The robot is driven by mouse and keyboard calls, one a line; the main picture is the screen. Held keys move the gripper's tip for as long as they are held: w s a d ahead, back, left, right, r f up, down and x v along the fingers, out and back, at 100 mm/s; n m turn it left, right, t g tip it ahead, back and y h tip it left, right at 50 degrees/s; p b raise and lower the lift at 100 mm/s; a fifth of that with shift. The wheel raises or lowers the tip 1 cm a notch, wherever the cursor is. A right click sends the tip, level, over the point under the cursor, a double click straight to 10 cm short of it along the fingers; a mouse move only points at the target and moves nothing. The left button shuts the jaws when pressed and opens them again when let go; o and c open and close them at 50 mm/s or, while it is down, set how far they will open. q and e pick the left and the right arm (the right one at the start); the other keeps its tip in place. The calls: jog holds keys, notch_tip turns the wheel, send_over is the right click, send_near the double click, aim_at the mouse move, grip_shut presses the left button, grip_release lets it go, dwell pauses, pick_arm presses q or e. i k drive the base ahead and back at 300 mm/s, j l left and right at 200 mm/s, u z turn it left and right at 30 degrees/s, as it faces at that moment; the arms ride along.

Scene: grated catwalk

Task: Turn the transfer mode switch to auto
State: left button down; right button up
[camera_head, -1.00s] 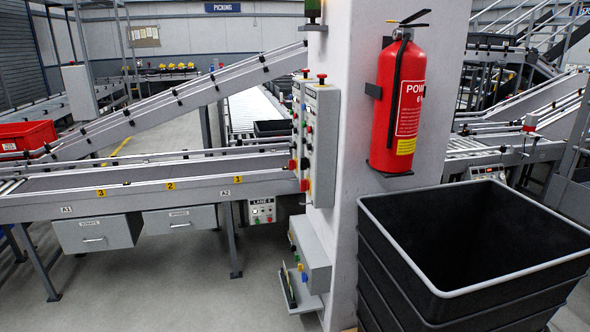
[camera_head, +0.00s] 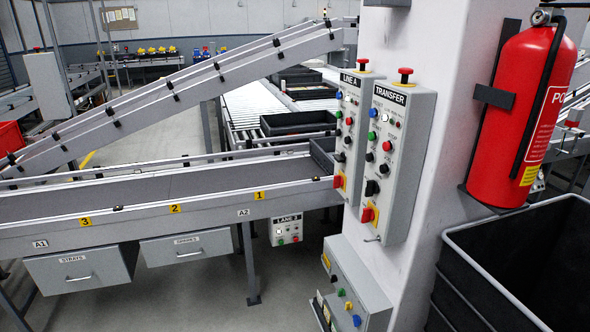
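The grey TRANSFER panel (camera_head: 412,160) is mounted on the white column, with a red mushroom button (camera_head: 405,75) on top. Its face carries coloured buttons and black knobs. A larger black knob (camera_head: 372,188) sits low on the face, above a red rotary handle (camera_head: 368,214) on a yellow plate. The lettering beside the knobs is too small to read, so I cannot tell which is the mode switch or where it points. Neither of my grippers is in view.
The similar LINE A panel (camera_head: 350,115) is just left of it. A grey control box (camera_head: 358,285) is lower on the column. A fire extinguisher (camera_head: 520,115) and black bins (camera_head: 470,265) are at right. A conveyor (camera_head: 150,195) runs along the left.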

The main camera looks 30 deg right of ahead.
aim_at(371, 187)
jog(key=i+j+z, duration=0.15)
jog(key=i, duration=0.45)
jog(key=i+j+z, duration=0.2)
jog(key=i, duration=0.4)
jog(key=l, duration=0.1)
